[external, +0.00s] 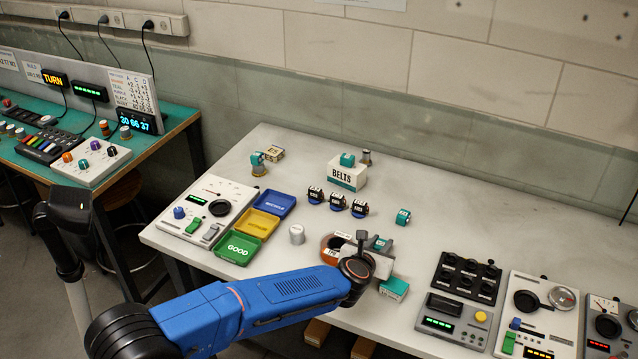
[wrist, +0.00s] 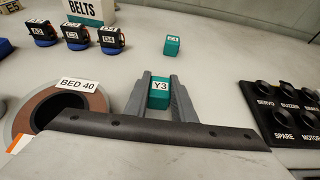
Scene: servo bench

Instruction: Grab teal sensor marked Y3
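The teal sensor marked Y3 (wrist: 159,101) is a small block with a white label on top. In the wrist view it sits between the two grey fingers of my gripper (wrist: 160,80). The fingers are apart, one on each side of it, and I cannot make out firm contact. In the external view my gripper (external: 375,240) is low over the bench, with the teal sensor (external: 381,243) at its fingers and partly hidden. Another teal block (wrist: 172,46) stands alone farther back, also in the external view (external: 403,216); its label is too small to read.
A round brown-rimmed holder (wrist: 50,106) labelled BED 40 is close on the left. Several dark blocks (external: 337,202) stand behind it, before a BELTS box (external: 346,175). The bench behind the sensor is mostly clear.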

